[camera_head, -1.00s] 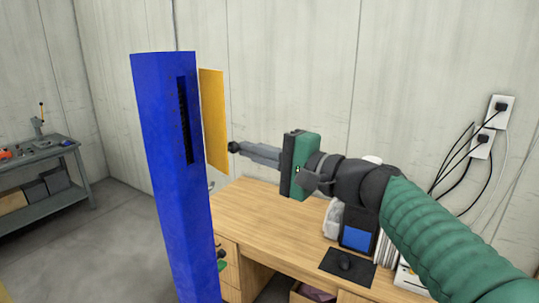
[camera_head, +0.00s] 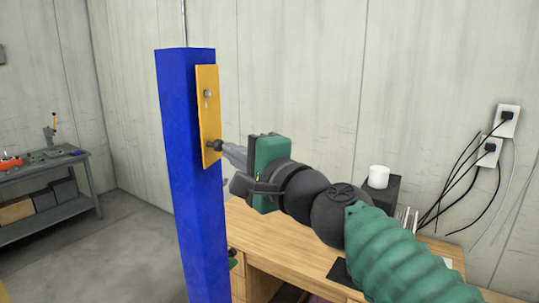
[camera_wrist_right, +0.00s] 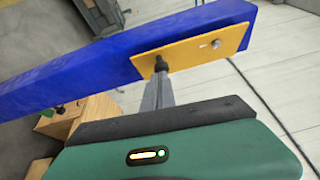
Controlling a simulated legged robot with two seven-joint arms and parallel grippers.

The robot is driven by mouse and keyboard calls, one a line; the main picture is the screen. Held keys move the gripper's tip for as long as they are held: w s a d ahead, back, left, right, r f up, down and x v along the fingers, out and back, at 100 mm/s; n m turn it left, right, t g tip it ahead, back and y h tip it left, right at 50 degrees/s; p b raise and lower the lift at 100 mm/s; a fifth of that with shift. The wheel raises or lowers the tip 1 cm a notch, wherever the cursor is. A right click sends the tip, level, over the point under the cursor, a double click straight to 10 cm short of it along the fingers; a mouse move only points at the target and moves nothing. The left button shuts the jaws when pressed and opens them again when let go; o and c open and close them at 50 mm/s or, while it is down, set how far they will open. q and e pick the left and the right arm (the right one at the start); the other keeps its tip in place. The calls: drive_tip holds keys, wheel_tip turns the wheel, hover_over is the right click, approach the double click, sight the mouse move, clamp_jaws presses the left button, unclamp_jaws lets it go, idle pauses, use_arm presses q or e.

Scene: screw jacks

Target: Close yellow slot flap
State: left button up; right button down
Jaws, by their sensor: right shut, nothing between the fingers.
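The yellow flap (camera_head: 208,120) lies against the face of the blue post (camera_head: 190,220) in the head view and covers the dark slot, which is hidden now. A small round knob (camera_head: 207,93) shows on its upper part. My right gripper (camera_head: 219,146) is shut and empty, its fingertips touching or nearly touching the flap's lower part. In the right wrist view, the fingertips (camera_wrist_right: 161,64) are at the flap (camera_wrist_right: 195,50), near its left end, and the flap lies along the blue post (camera_wrist_right: 80,80). My left gripper is not in view.
A wooden desk (camera_head: 290,250) stands behind and right of the post, with a white cup (camera_head: 378,176) on a dark box. Outlets with cables (camera_head: 488,150) are on the right wall. A grey workbench (camera_head: 45,165) stands far left. The floor left of the post is clear.

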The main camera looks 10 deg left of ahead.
sight(204, 150)
drive_tip(key=shift+s+a, duration=0.45)
drive_tip(key=shift+a, duration=0.35)
drive_tip(key=shift+s+a, duration=0.45)
drive_tip(key=shift+a, duration=0.3)
drive_tip(key=shift+s+a, duration=0.1)
